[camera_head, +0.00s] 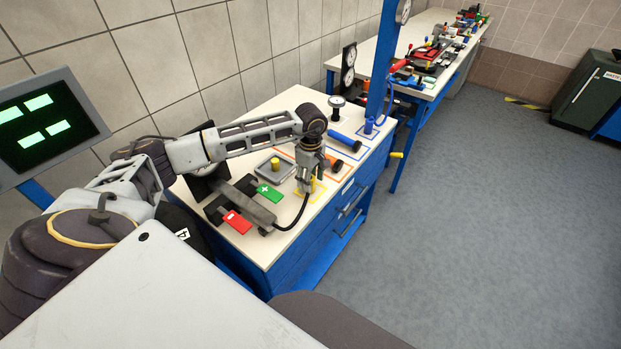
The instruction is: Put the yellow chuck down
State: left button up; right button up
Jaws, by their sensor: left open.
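My left gripper (308,183) points down over the cream workbench top, at the yellow-outlined area (322,189) near the front edge. Its fingers are apart. A small yellow piece, seemingly the yellow chuck (313,184), shows at the fingers, low at the bench surface. The gripper partly hides it, and I cannot tell whether the fingers touch it. Another yellow cylinder (275,164) stands on a grey square plate (274,172) to the left. My right gripper is not in view.
Green (269,192) and red (237,222) tags lie beside a grey bar left of the gripper. Blue-handled tools (345,141) lie behind it in outlined areas. A blue post (382,65) rises at the bench's far end. Floor on the right is clear.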

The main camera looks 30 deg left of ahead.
pick_arm(q)
jog(key=shift+r, duration=0.1)
notch_tip(320, 180, up, 12)
jog(key=b, duration=0.2)
dwell(0.4)
jog(key=shift+r, duration=0.1)
dwell(0.7)
notch_tip(320, 180, up, 9)
jog(key=p, duration=0.9)
jog(key=shift+r+p, duration=0.4)
jog(key=shift+p, duration=0.15)
